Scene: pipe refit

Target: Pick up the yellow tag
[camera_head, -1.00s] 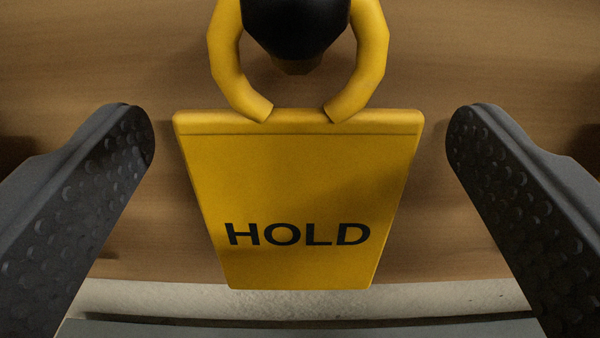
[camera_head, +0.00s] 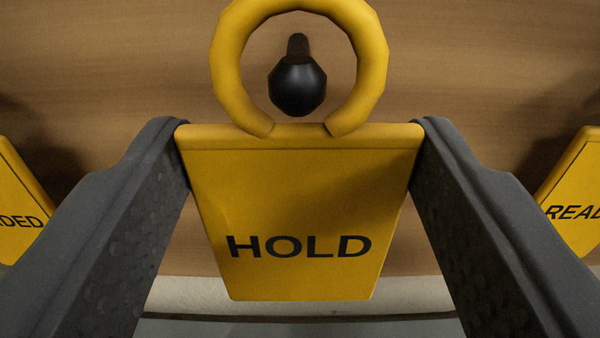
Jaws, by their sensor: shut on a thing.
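The yellow tag (camera_head: 298,200) is in the middle of the head camera view, with "HOLD" in black letters and a yellow open ring (camera_head: 228,60) at its top. My gripper (camera_head: 300,150) is shut on the tag, one dark finger against each side edge near its upper corners. A black knob-ended peg (camera_head: 298,88) shows inside the ring opening, and the ring looks clear of it all round. The finger pads are mostly turned inward along the tag's sides.
Two more yellow tags stand at the sides, the left one (camera_head: 18,205) reading "...DED" and the right one (camera_head: 578,190) reading "READ...", both cut by the frame. A wooden board (camera_head: 450,60) is behind. A pale ledge (camera_head: 415,292) runs below.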

